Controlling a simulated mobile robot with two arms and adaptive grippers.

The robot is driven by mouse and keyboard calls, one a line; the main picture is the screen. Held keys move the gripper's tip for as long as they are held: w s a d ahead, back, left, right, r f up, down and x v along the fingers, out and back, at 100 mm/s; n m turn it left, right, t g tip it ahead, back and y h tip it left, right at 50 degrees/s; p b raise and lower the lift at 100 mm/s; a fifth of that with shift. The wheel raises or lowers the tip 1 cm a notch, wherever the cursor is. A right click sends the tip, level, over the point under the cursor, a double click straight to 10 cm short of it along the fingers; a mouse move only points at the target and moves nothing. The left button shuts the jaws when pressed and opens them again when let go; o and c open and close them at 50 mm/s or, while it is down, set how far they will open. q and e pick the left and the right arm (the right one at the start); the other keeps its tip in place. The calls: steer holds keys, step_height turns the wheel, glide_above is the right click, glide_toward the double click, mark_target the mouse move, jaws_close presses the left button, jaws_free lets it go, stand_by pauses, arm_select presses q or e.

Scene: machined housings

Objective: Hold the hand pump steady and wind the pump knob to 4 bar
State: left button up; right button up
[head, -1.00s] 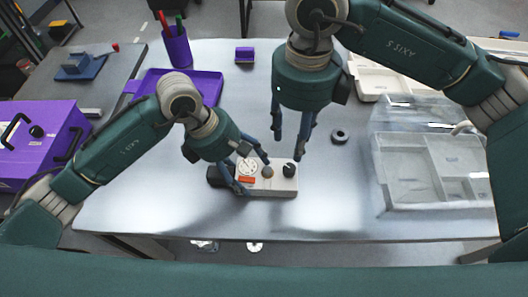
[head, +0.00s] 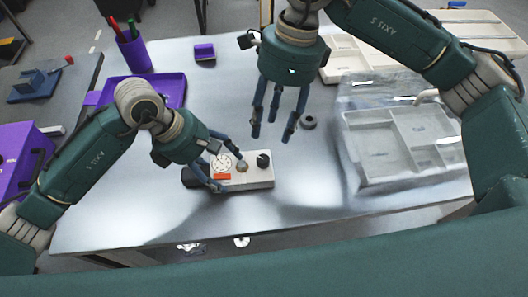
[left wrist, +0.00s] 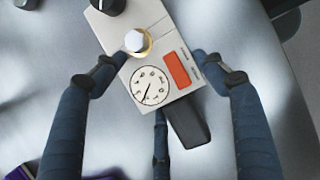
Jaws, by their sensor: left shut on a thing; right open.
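The hand pump is a pale box (head: 254,181) lying on the metal table, with a round white gauge (head: 221,163), a red label and a dark grip at its left end. The pump knob (head: 263,160) is black, at the right end; in the left wrist view it is partly cut off at the top (left wrist: 108,5). A brass-ringed pale fitting (left wrist: 137,41) sits between knob and gauge. The gauge needle (left wrist: 150,86) shows, but I cannot read its value. My left gripper (head: 226,171) is shut around the pump body. My right gripper (head: 273,134) is open and empty above the knob, apart from it.
A purple tray (head: 170,92), a pen cup (head: 134,55) and a small purple block (head: 204,52) are at the back. The table's front edge is close to the pump.

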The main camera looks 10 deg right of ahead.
mark_target(264, 159)
steer(key=f+n, duration=0.2)
steer(key=f, duration=0.1)
steer(key=a+f+n+y, duration=0.1)
steer(key=f+n, duration=0.2)
steer(key=f, duration=0.1)
steer(key=f+n+y, duration=0.1)
steer(key=f+n, duration=0.1)
steer(key=f, duration=0.2)
steer(key=shift+s+a+f+n+g, duration=0.15)
steer(key=shift+s+f+n+g, duration=0.05)
steer(key=shift+n+g, duration=0.1)
jaws_close()
